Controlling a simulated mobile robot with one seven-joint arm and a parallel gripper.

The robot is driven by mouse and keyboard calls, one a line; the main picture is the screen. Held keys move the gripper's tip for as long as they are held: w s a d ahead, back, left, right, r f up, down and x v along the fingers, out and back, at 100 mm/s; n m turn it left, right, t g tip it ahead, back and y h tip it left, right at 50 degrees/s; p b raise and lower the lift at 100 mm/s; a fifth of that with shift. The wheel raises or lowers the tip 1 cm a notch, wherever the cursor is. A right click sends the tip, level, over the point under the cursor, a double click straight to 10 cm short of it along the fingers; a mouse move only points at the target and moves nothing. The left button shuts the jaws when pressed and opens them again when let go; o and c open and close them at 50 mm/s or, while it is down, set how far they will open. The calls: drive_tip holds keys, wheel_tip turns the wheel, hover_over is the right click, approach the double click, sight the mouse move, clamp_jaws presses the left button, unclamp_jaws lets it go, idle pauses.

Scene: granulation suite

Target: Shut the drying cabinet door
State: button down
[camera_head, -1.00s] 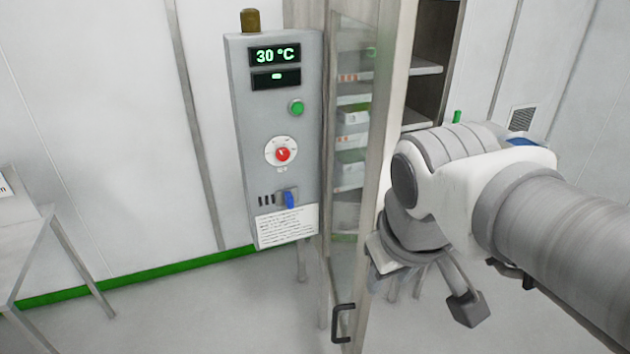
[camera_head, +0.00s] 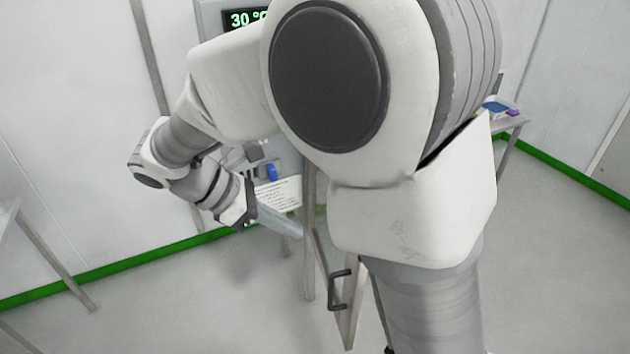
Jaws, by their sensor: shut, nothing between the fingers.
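The drying cabinet door (camera_head: 352,322) shows only its lower end, with a dark bar handle (camera_head: 338,290), right of the control panel. It stands swung out from the cabinet, towards me. My arm hides its upper part and the cabinet body. My gripper (camera_head: 250,212) is shut and empty, in front of the lower part of the control panel. It is left of the door and its handle, apart from the handle. How close its tips are to the door is hard to tell.
The grey control panel (camera_head: 279,194) is partly behind my arm; its display reads 30 °C. A table (camera_head: 42,245) stands at the left. Another table (camera_head: 509,123) with blue and purple items is at the back right. The floor (camera_head: 200,300) at lower left is clear.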

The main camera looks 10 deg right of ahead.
drive_tip(key=d+r+x, duration=0.2)
drive_tip(key=x, duration=1.1)
drive_tip(key=shift+w, duration=0.15)
